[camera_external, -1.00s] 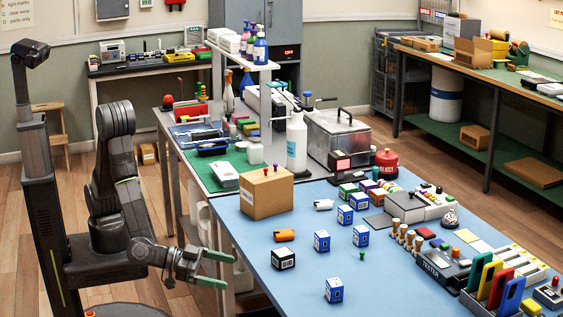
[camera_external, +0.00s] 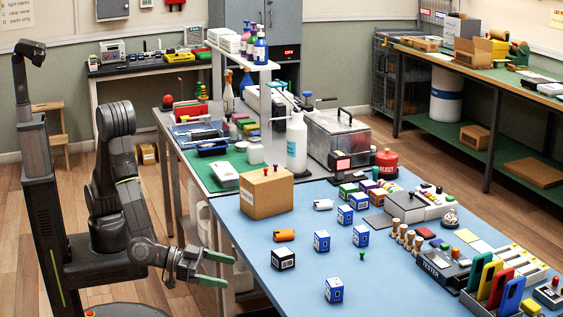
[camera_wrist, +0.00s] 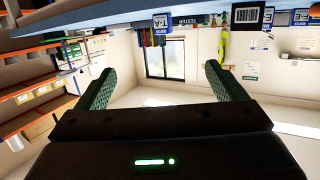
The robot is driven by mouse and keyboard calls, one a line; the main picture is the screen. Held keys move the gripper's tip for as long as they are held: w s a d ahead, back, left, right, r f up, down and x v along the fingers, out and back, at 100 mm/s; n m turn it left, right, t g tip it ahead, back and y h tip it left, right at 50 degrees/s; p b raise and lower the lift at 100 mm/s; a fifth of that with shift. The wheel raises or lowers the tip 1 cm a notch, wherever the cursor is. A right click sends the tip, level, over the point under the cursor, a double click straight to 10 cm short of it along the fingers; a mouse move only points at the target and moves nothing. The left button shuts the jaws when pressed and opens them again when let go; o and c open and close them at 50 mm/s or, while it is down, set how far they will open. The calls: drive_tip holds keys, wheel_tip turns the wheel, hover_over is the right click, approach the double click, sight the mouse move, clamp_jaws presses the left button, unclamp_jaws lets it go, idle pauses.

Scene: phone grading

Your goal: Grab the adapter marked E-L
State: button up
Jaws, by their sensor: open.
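Several small blue-and-white boxes lie on the blue table, among them one at the front (camera_external: 334,290), one in the middle (camera_external: 321,241), one to its right (camera_external: 360,236) and one behind (camera_external: 345,215). Their markings are too small to read in the external view, so I cannot tell which is E-L. In the wrist view a blue-labelled box (camera_wrist: 163,22) seems to read T-A, and another box (camera_wrist: 302,17) at the right edge has a label starting with E. My gripper (camera_external: 222,271) is open and empty, beside the table's left edge; its green fingers also show in the wrist view (camera_wrist: 160,72).
A black-and-white box (camera_external: 283,259), an orange item (camera_external: 284,235) and a cardboard box (camera_external: 266,193) stand near the table's left side. A rack of coloured phones (camera_external: 495,285) and a tester (camera_external: 443,267) fill the right. The table's front middle is mostly clear.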

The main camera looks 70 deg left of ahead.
drive_tip(key=c, duration=0.5)
drive_tip(key=shift+o, duration=0.2)
drive_tip(key=w+d+r+g+h+p, duration=0.3)
drive_tip(key=w+d+r+g+p, duration=0.15)
drive_tip(key=d, duration=0.45)
drive_tip(key=n+g+y+p, duration=0.5)
drive_tip(key=y+p, duration=0.1)
drive_tip(key=y, duration=0.4)
approach(321, 234)
drive_tip(key=x, duration=0.6)
drive_tip(key=shift+a+f+p, duration=0.25)
drive_tip(key=shift+f+p, duration=0.05)
drive_tip(key=shift+f, duration=0.05)
drive_tip(key=shift+p+x, duration=0.65)
drive_tip(key=shift+x, duration=2)
